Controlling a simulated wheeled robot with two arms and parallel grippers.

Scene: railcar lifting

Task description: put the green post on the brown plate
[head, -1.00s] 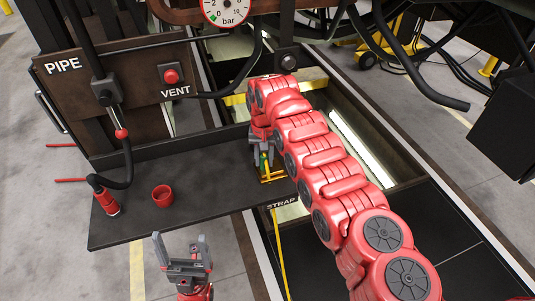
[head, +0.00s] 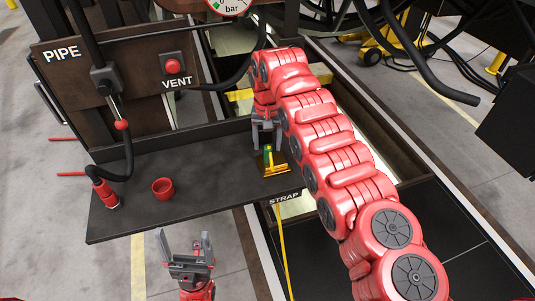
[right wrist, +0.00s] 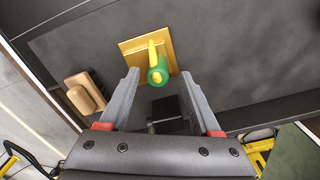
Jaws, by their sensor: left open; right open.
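The green post (right wrist: 157,74) stands on a square golden-brown plate (right wrist: 132,46), with a yellow bar (right wrist: 152,50) across or beside its top. In the head view, the post (head: 268,153) and plate (head: 279,169) are at the right end of the dark shelf, partly covered by my right gripper. My right gripper (head: 267,146) is open above the post. In the right wrist view its fingers (right wrist: 160,74) lie on either side of the post, apart from it. My left gripper (head: 184,243) is open and empty, in front of the shelf.
The dark shelf (head: 215,170) is clear in its middle. A red cup (head: 163,188) and a red-ended hose (head: 106,195) are at its left. A tan block (right wrist: 85,93) is left of the plate in the right wrist view. A yellow strap (head: 283,250) hangs in front.

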